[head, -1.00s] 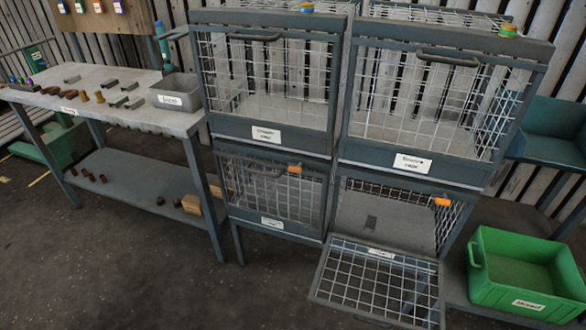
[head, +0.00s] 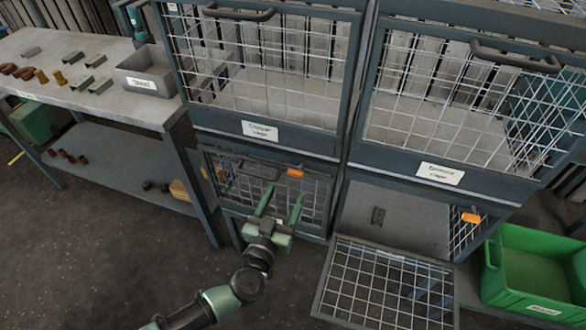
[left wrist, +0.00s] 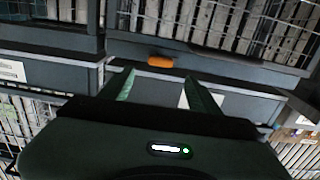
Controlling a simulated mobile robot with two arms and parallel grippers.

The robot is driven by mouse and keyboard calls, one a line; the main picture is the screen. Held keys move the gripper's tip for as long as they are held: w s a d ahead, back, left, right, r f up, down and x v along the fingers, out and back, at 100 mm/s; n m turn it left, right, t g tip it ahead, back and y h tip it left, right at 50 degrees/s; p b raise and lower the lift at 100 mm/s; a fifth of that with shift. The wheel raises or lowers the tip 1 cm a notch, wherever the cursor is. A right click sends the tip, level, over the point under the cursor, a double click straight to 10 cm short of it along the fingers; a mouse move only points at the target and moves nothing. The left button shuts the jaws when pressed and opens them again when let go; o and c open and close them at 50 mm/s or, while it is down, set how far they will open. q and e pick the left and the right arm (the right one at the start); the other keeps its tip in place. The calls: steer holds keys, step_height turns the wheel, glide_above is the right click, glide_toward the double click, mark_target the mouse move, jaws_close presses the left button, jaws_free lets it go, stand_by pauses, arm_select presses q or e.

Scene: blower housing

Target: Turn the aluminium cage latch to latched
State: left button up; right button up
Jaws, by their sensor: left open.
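The lower left cage has its mesh door (head: 232,185) shut. An orange latch (head: 295,173) lies roughly level at the top edge of that door. I take it as the aluminium cage latch, but the door's label cannot be read. My left gripper (head: 281,200) is open and empty, its two green fingers pointing up toward the latch from just below it in the picture. In the left wrist view, the orange latch (left wrist: 160,61) sits just beyond the open left gripper (left wrist: 158,80), apart from the fingers. My right gripper is not in view.
The lower right cage's mesh door (head: 385,285) hangs open and juts forward; an orange latch (head: 471,217) is at its opening. A green bin (head: 540,270) stands at right. A workbench (head: 80,95) with small parts and a grey tray (head: 150,83) is at left.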

mark_target(294, 174)
arm_select(q)
steer(key=x, duration=0.2)
steer(key=shift+w+d+r, duration=0.1)
steer(key=shift+w+d, duration=0.05)
steer(key=shift+w, duration=0.15)
steer(key=x, duration=0.3)
steer(key=shift+w+b, duration=0.25)
steer(key=shift+b, duration=0.15)
steer(key=shift+w+d, duration=0.15)
steer(key=shift+w, duration=0.15)
jaws_close()
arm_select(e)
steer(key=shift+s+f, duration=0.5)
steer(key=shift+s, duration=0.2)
